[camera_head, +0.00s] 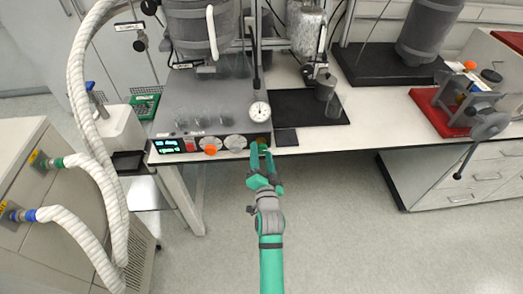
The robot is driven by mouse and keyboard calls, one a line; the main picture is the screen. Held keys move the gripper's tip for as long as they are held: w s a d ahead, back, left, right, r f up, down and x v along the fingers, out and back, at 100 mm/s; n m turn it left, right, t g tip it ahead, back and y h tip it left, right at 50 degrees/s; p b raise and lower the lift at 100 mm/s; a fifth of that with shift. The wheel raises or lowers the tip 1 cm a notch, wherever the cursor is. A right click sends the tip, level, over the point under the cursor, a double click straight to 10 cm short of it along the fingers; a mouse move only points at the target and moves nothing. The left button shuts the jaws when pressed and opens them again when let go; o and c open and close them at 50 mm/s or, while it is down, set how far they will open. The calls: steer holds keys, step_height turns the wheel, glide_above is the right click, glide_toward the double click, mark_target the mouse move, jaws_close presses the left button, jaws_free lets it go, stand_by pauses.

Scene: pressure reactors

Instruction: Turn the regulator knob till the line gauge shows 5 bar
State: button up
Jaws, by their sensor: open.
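A round white gauge (259,111) stands upright on the grey bench unit, its face toward me; its needle is too small to read. Below it, on the front edge of the unit, a small brownish knob (262,141) shows just beyond my fingertips. I cannot tell for certain that it is the regulator knob. My green gripper (261,154) is open, with its fingers pointing at the unit's front at this knob. The fingers partly cover it, and I cannot tell whether they touch it or stand around it.
A black tray (292,107) with small vessels lies to the right. White hoses (82,100) run at the left. The floor (330,220) right of my arm is clear.

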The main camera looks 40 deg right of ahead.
steer(key=v, duration=0.8)
steer(key=shift+s, duration=0.25)
steer(key=s+a+f+n+y, duration=0.1)
steer(key=s+a+f+n, duration=0.2)
steer(key=a, duration=0.4)
steer(key=s+a+f+n+y, duration=0.1)
steer(key=s+a+n+y, duration=0.1)
steer(key=s+a, duration=0.35)
steer(key=s+a+f+n+y, duration=0.1)
steer(key=s+a+f+n, duration=0.25)
steer(key=a, duration=0.35)
steer(key=s+a+r+n+y, duration=0.2)
steer(key=s+a+n, duration=0.1)
steer(key=s+a, duration=0.3)
steer(key=s+a+r+n+y, duration=0.2)
steer(key=s+a, duration=0.4)
steer(key=s, duration=0.4)
steer(key=shift+a+r+n+y, duration=0.25)
steer(key=shift+n+y, duration=0.35)
steer(key=shift+n, duration=0.55)
steer(key=shift+d, duration=0.1)
